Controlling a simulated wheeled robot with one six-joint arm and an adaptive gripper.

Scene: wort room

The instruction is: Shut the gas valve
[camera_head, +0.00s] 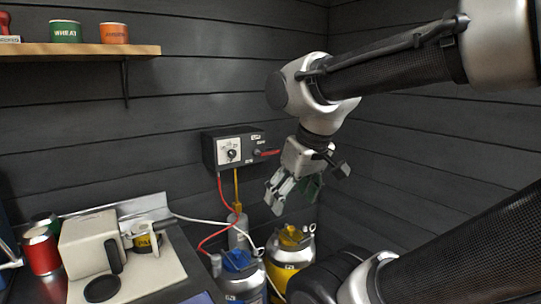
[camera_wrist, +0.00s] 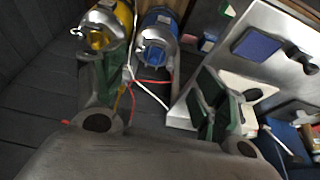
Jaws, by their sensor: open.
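A dark control box (camera_head: 234,149) is mounted on the back wall, with a white dial plate (camera_head: 229,151) on its front. A red lever (camera_head: 266,153) sticks out to the right at its right end; it looks like the gas valve handle, but its label is too small to read. My gripper (camera_head: 292,196) hangs to the right of the box and lower, apart from the lever, fingers pointing down. It is open and empty. In the wrist view my gripper (camera_wrist: 155,88) shows its two green-padded fingers spread.
Below stand a blue cylinder (camera_head: 240,281) and a yellow cylinder (camera_head: 288,262), with red and yellow hoses rising to the box. A counter at left holds a beige machine (camera_head: 90,246) and a red can (camera_head: 41,252). A wooden shelf (camera_head: 75,49) carries tins.

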